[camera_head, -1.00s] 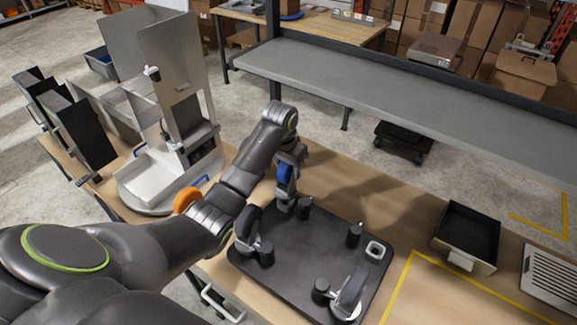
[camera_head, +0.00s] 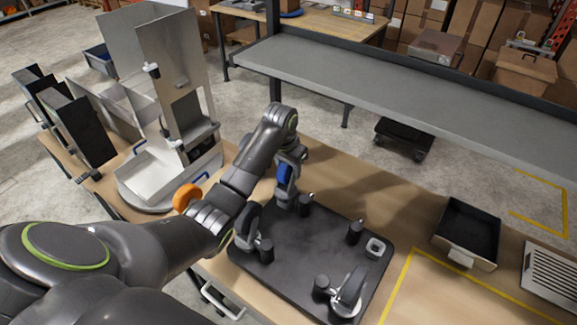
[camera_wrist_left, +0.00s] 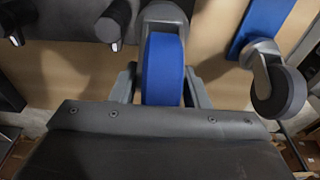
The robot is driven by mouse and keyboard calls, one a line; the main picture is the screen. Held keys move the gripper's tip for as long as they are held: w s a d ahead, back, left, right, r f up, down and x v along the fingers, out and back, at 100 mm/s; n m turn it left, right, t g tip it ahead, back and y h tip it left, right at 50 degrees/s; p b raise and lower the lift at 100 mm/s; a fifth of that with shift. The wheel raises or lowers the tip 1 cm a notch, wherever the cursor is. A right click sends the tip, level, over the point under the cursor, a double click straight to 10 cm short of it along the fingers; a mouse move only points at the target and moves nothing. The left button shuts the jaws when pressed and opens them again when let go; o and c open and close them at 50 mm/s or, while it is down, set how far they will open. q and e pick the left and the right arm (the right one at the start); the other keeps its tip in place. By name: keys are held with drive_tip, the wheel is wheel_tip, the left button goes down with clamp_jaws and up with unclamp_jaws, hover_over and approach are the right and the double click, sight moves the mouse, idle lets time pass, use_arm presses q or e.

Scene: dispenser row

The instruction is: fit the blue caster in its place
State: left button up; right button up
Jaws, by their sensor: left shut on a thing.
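The blue caster (camera_head: 284,173) is in my left gripper (camera_head: 291,160), above the far left corner of a dark board (camera_head: 318,247). In the left wrist view the blue wheel (camera_wrist_left: 163,72) sits between the two fingers (camera_wrist_left: 161,92), with its grey fork beyond. Whether the caster's base touches the board cannot be told. The board carries a dark caster at its left (camera_head: 249,226), another at its front right (camera_head: 348,293), several short black posts and a light square fitting (camera_head: 375,248) at the right. My right gripper is not in view.
A black open bin (camera_head: 468,232) and a slotted grate (camera_head: 551,275) are at the right. A metal dispenser stand (camera_head: 178,100) and an orange wheel (camera_head: 186,198) are at the left. A grey shelf (camera_head: 400,88) runs behind the table. Bare tabletop lies right of the board.

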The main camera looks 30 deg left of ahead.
use_arm(q)
drive_tip(key=shift+f+b, duration=0.3)
drive_tip(key=shift+f, duration=0.75)
drive_tip(key=o, duration=1.3)
